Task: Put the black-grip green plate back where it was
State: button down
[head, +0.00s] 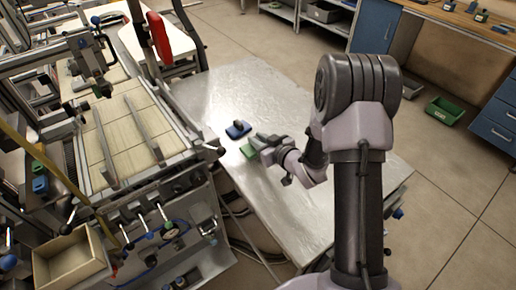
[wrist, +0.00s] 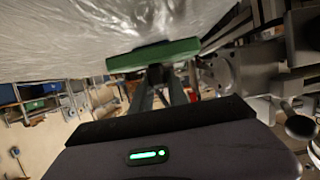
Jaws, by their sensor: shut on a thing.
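The green plate (head: 249,151) is at my gripper's end, over the metal table (head: 310,90), left of its middle. My gripper (head: 262,146) reaches in from the right and is shut on the plate's grip. In the wrist view the green plate (wrist: 150,57) shows edge-on against the silvery table surface, with my gripper's dark fingers (wrist: 160,78) at it. The black grip is mostly hidden between the fingers. I cannot tell whether the plate touches the table or is slightly apart from it.
A blue plate with a dark grip (head: 238,130) lies on the table just behind the green one. A machine with rails (head: 125,130) stands along the table's left side. The table's far part is clear. A green bin (head: 444,110) is on the floor at right.

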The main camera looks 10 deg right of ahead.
notch_tip(320, 180, down, 4)
jog(key=shift+w+r+b, duration=0.1)
jog(key=shift+b, duration=0.8)
jog(key=shift+r, duration=0.2)
jog(key=shift+f, duration=0.15)
jog(key=c, duration=1.7)
grip_release()
jog(key=shift+f, duration=0.1)
jog(key=o, duration=0.4)
jog(key=shift+r, duration=0.2)
